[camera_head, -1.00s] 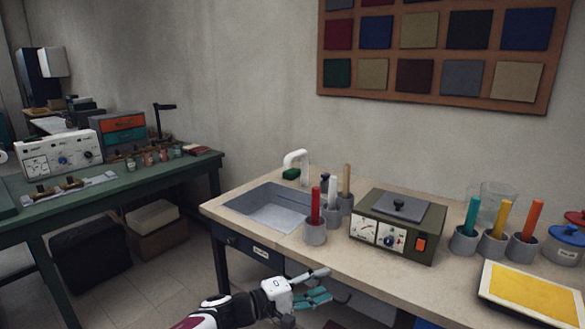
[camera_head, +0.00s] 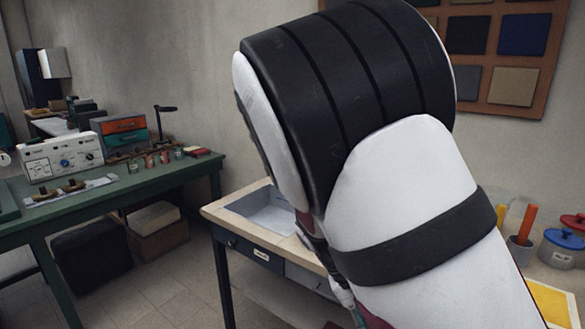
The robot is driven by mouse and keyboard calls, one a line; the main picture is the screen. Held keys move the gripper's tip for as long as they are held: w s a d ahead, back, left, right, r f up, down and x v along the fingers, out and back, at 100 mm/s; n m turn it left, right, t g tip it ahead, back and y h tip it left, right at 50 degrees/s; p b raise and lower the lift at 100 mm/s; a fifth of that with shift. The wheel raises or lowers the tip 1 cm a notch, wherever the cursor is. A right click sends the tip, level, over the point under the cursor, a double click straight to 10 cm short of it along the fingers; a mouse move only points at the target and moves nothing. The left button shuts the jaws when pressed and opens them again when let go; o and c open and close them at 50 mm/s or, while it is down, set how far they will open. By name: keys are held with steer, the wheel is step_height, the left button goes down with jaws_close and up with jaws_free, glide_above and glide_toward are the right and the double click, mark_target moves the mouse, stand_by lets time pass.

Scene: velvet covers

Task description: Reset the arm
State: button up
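My arm (camera_head: 410,200) fills the middle and right of the head view, with a white shell and black bands. The table's middle is hidden behind the arm.
An orange-handled tool (camera_head: 527,224), blue-lidded pot (camera_head: 563,246) and yellow tray (camera_head: 553,303) show at right. A green bench (camera_head: 150,180) stands at left, with floor between.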

steer(key=s+d+r+m+t+y+p, duration=0.1)
steer(key=s+r+t+y, duration=0.5)
steer(key=s+r, duration=1.5)
steer(key=shift+s+d+y+p, duration=0.2)
steer(key=shift+d+y+p, duration=0.2)
steer(key=shift+p, duration=0.5)
steer(key=shift+r, duration=0.1)
